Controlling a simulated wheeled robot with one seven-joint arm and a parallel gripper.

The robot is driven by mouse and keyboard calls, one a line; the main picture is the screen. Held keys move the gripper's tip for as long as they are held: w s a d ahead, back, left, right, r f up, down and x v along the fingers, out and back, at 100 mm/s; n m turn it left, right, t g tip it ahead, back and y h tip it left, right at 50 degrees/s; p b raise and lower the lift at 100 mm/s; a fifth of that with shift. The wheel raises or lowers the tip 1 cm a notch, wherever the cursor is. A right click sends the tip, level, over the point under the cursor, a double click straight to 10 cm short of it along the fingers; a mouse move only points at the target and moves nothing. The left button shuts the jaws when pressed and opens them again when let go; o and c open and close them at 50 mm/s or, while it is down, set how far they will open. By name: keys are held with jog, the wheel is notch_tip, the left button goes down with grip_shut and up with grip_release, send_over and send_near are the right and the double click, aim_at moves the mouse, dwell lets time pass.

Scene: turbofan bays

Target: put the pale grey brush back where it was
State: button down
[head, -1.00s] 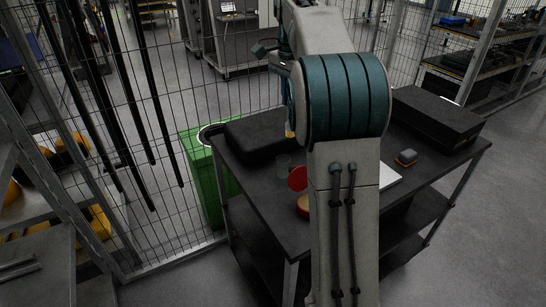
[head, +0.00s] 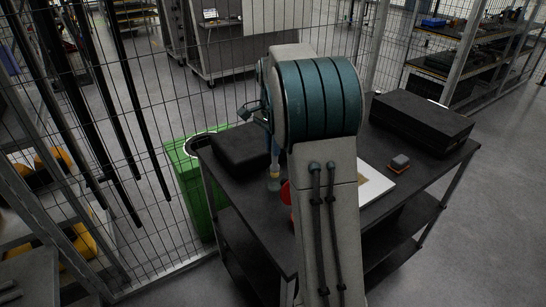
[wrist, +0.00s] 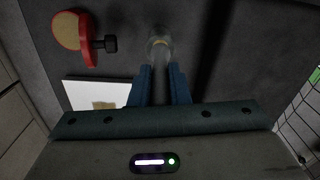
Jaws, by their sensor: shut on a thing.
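The pale grey brush (wrist: 160,78) is upright between the fingers of my gripper (wrist: 164,85), which is shut on it. In the head view the brush (head: 274,158) hangs below my wrist, with a yellowish band near its lower end. A clear glass jar (head: 274,184) stands on the dark cart top right under it. In the wrist view the jar's round rim (wrist: 151,41) surrounds the brush's lower end. I cannot tell whether the tip is inside the jar or just above it. My arm hides part of the cart.
A red item (wrist: 86,28) with a tan face and black knob lies near the jar, beside a white sheet (wrist: 90,92). The cart (head: 222,180) also carries a black case (head: 240,148), a larger black box (head: 420,122) and a grey-orange block (head: 398,163). Mesh fencing and a green bin (head: 190,190) stand behind.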

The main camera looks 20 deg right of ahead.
aim_at(273, 165)
jog(key=shift+f, duration=2.2)
jog(key=shift+f, duration=0.15)
jog(key=c, duration=1.4)
grip_release()
jog(key=shift+o, duration=0.2)
